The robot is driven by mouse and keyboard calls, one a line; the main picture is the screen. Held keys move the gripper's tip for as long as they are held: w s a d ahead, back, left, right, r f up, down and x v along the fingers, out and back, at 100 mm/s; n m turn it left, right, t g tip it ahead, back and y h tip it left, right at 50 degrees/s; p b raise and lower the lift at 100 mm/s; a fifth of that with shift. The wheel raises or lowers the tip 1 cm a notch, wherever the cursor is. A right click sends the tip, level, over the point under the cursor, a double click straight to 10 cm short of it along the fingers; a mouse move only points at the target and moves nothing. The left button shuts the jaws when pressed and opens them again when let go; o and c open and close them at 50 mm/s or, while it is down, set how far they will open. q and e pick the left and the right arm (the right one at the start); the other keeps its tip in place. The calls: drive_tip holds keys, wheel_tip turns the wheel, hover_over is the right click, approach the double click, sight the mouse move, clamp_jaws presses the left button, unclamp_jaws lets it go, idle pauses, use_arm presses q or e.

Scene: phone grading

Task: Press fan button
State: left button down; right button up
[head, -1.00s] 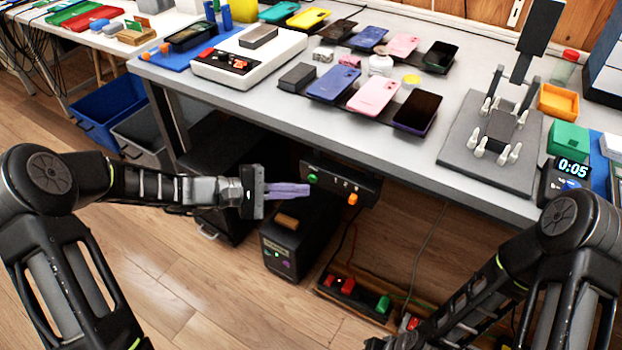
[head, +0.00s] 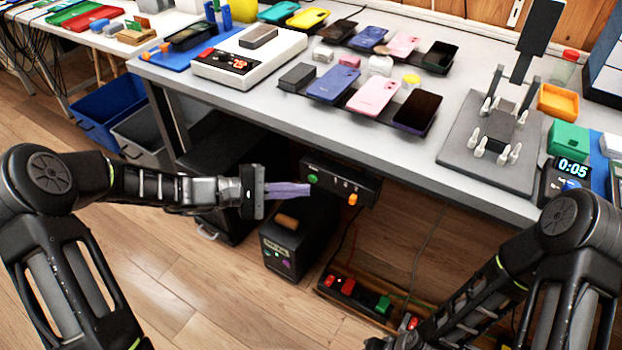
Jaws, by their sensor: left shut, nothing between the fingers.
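A dark control box (head: 340,180) hangs under the front edge of the workbench. It carries a green round button (head: 312,179) on its left and an orange knob (head: 352,199) on its right. Its labels are too small to read, so I cannot tell which control is the fan's. My left gripper (head: 305,189) is shut and empty, its purple fingers pointing right, with the tips just below and left of the green button in the picture. I cannot tell whether they touch the box. My right arm comes in at the lower right; its gripper is out of view.
The grey workbench (head: 250,103) above holds several phones, a white console and a press fixture (head: 480,150). A timer (head: 566,172) reads 0:05. A black box (head: 297,245) stands on the floor below my left gripper. A power strip (head: 355,295) with red and green parts lies nearby.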

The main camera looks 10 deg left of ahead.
use_arm(q)
drive_tip(key=shift+w, duration=0.1)
drive_tip(key=shift+w+d, duration=0.15)
drive_tip(key=shift+w, duration=0.2)
drive_tip(key=shift+w+d, duration=0.15)
drive_tip(key=shift+w, duration=0.25)
idle(0.7)
drive_tip(key=shift+s, duration=0.1)
drive_tip(key=shift+s+a, duration=0.3)
drive_tip(key=shift+s, duration=0.45)
drive_tip(key=shift+s, duration=0.1)
drive_tip(key=s, duration=0.1)
drive_tip(key=s+a, duration=0.1)
drive_tip(key=s, duration=0.1)
drive_tip(key=s+a, duration=0.1)
drive_tip(key=s, duration=0.1)
drive_tip(key=shift+s+a+p, duration=0.1)
drive_tip(key=shift+s+p, duration=0.1)
drive_tip(key=shift+p, duration=0.1)
